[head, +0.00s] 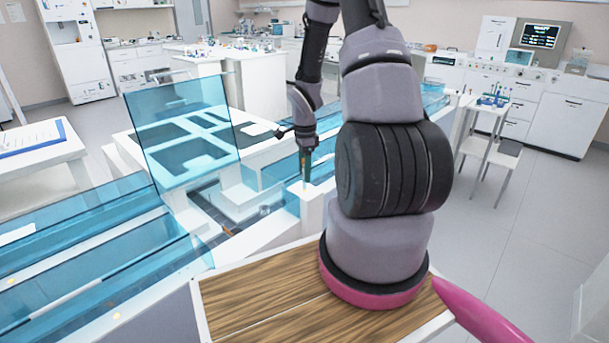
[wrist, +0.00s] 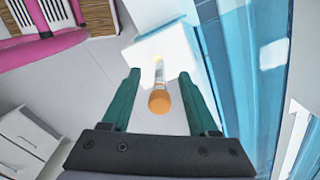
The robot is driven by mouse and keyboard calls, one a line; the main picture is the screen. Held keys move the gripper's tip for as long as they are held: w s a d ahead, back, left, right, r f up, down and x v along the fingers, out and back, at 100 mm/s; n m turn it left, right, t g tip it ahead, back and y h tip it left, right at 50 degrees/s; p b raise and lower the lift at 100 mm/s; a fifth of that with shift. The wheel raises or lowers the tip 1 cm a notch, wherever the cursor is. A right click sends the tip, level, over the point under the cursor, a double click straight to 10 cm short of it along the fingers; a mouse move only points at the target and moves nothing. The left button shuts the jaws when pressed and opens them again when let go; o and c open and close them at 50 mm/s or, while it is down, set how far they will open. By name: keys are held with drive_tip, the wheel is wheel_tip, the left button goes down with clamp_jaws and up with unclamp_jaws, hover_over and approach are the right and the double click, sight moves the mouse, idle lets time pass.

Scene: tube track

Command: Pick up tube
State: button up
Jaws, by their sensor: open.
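The tube (wrist: 159,82) has an orange cap and a pale, narrow body. In the wrist view it stands with its cap towards the camera and its far end at a white block (wrist: 165,50). My gripper (wrist: 159,74) is open, with one dark green finger on each side of the tube and a visible gap on both sides. In the head view my gripper (head: 306,168) points down just above the white block (head: 313,205). The tube is not clearly visible there, behind or between the fingers.
Blue transparent panels of the track (head: 85,235) run on the left, and a raised blue lid (head: 185,130) stands behind. Another blue panel (wrist: 240,70) lies close to the right finger in the wrist view. Open floor (head: 520,220) lies to the right.

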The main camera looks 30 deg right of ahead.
drive_tip(key=shift+f, duration=0.15)
clamp_jaws()
wheel_tip(320, 180, up, 10)
idle(0.6)
